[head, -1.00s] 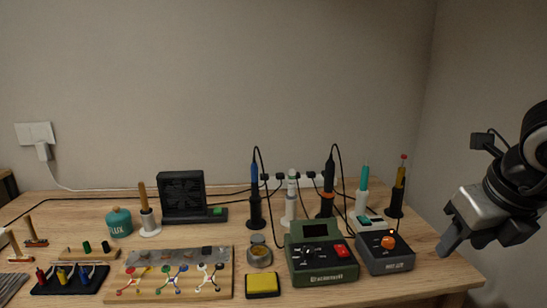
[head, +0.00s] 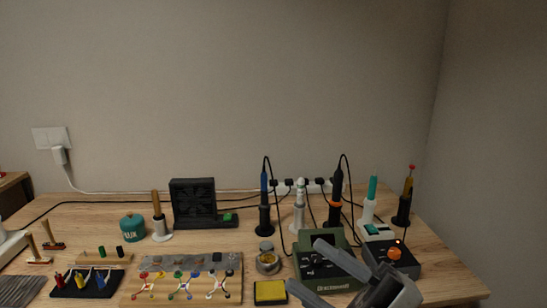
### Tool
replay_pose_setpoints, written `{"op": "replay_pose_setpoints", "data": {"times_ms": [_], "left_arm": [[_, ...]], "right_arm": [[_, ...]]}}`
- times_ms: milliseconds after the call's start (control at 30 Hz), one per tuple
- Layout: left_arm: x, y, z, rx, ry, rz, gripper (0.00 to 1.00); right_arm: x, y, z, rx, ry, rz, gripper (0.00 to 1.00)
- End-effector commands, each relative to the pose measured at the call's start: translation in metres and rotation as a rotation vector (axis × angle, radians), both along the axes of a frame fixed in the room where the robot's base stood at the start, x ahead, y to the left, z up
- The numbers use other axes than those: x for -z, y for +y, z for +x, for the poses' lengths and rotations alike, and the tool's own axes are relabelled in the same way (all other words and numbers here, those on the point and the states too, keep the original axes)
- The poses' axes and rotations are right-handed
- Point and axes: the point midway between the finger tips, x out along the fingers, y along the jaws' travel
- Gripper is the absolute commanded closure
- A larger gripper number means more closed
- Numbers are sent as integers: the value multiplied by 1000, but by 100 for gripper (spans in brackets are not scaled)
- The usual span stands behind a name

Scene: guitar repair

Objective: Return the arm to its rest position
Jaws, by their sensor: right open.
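My right gripper (head: 305,263) is at the lower right of the head view, in front of the green soldering station (head: 304,264). Its two grey fingers are spread apart, point left, and hold nothing. The gripper covers much of the green station and part of the dark station with the orange knob (head: 394,254). Whether it touches either one cannot be told. My left gripper is not in view.
The wooden bench (head: 80,218) holds a yellow sponge (head: 270,291), a wire-cleaner tin (head: 267,262), a wooden board with coloured wires (head: 134,292), a black fan unit (head: 193,203) and a teal flux pot (head: 132,228). Several upright irons (head: 264,209) stand behind the stations.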

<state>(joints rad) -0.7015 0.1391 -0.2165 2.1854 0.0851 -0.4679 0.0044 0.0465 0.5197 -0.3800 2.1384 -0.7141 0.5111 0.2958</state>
Motion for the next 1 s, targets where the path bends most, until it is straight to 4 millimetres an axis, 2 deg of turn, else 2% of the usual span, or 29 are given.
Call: {"op": "replay_pose_setpoints", "data": {"times_ms": [33, 67, 100, 167, 200, 300, 433, 500, 633, 1000], "left_arm": [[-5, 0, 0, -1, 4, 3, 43], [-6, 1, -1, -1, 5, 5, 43], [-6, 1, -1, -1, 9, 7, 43], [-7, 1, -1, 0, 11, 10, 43], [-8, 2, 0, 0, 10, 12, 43], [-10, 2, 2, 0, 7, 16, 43], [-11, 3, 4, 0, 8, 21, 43], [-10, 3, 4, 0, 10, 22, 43], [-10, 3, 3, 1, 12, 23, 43], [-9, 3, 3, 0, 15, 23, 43]], "right_arm": [[17, -15, 14, 116, 195, 125, 52], [33, -26, 22, 189, 312, 189, 52], [59, -40, 29, 286, 477, 259, 52], [103, -57, 30, 405, 700, 331, 52], [131, -66, 25, 472, 836, 361, 52], [195, -79, -1, 597, 1135, 404, 52], [251, -82, -42, 685, 1418, 421, 52], [269, -82, -59, 709, 1517, 422, 52], [285, -80, -76, 727, 1610, 421, 52], [286, -80, -78, 728, 1619, 419, 52]]}}
